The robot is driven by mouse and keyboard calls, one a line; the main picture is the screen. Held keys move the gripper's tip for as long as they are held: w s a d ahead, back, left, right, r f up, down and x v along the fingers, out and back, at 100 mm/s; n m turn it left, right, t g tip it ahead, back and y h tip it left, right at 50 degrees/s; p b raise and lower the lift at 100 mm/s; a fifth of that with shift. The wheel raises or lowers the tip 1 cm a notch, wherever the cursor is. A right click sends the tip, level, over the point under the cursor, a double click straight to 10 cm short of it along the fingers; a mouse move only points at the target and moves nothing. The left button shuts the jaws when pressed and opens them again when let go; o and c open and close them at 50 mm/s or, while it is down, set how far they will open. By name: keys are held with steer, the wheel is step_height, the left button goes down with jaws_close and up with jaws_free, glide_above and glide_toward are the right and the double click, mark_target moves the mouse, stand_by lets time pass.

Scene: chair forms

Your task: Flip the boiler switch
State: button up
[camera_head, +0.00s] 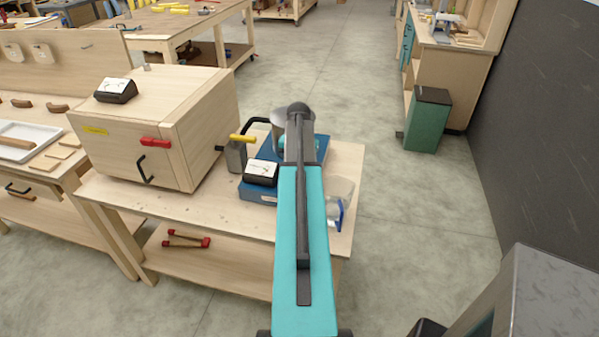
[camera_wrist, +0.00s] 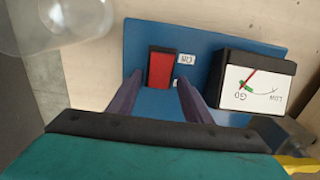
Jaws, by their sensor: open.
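The boiler's blue base (camera_head: 257,192) stands on the wooden bench, mostly behind my arm in the head view. A black gauge box (camera_head: 261,172) with a white dial sits on it. In the wrist view the blue base (camera_wrist: 205,45) carries a red rectangular switch (camera_wrist: 161,68) in a dark frame, with small white labels beside it. The gauge (camera_wrist: 252,85) is to its right. My gripper (camera_wrist: 158,82) is open and empty, its two dark fingers on either side of the switch in that view. Contact cannot be told. My arm hides the switch in the head view.
A clear vessel (camera_head: 340,188) stands right of the base and shows at the wrist view's upper left (camera_wrist: 62,22). A metal jug (camera_head: 279,118) is behind. A wooden box (camera_head: 150,125) and a yellow-handled part (camera_head: 236,152) are left.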

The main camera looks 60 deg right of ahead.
steer(key=c, duration=1.1)
steer(key=shift+o, duration=0.2)
